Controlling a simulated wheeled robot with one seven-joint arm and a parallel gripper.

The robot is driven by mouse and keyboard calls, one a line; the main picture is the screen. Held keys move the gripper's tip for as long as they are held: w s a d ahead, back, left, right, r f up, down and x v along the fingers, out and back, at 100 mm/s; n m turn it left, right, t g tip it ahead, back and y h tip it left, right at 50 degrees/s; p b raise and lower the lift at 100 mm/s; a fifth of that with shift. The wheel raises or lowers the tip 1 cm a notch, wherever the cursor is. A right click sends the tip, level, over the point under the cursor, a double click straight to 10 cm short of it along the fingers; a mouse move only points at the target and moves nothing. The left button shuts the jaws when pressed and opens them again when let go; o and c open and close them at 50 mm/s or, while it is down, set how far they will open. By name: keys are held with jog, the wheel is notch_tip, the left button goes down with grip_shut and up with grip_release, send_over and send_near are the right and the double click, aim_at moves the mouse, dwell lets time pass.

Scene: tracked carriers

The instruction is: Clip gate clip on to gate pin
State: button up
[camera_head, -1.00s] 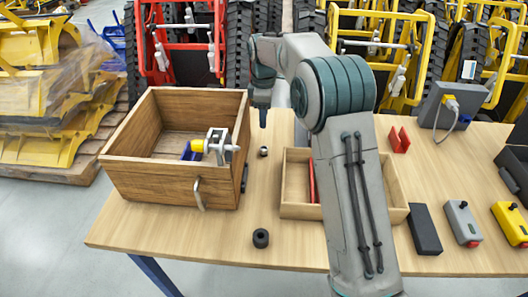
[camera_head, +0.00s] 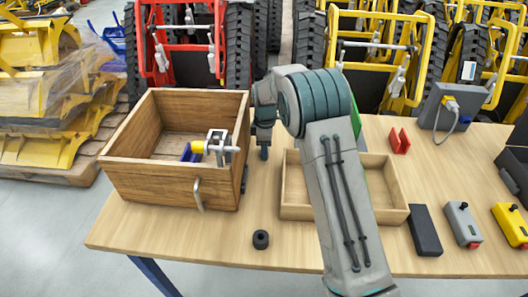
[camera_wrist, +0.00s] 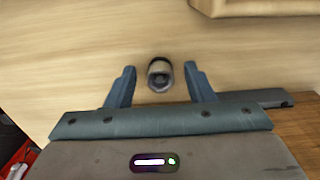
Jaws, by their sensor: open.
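My gripper (camera_wrist: 160,88) points down at the bench, open. Its two blue-grey fingers stand on either side of a small hollow grey-and-dark cylinder (camera_wrist: 159,73), with a gap on both sides. In the head view my gripper (camera_head: 264,152) is just right of the wooden crate and hides this cylinder. A dark strip (camera_head: 244,178) is on the crate's right side. I cannot tell which of these parts is the gate clip or the gate pin.
The wooden crate (camera_head: 150,182) holds a grey-and-yellow mechanism (camera_head: 218,148). A black ring (camera_head: 260,239) lies on the bench front. A shallow tray (camera_head: 294,212) is right of my gripper, partly behind my arm. Control boxes (camera_head: 461,222) stand at right. The front left bench is clear.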

jog(key=c, duration=1)
jog(key=shift+c, duration=0.2)
jog(key=shift+r, duration=0.5)
jog(key=r, duration=0.3)
jog(key=shift+s+d+r, duration=0.1)
jog(key=shift+d+r, duration=0.15)
jog(key=shift+d, duration=0.1)
jog(key=s+d+r+b, duration=0.1)
jog(key=s+d+r, duration=0.5)
jog(key=d, duration=0.3)
jog(key=shift+r, duration=0.25)
jog(key=shift+r, duration=0.1)
grip_shut()
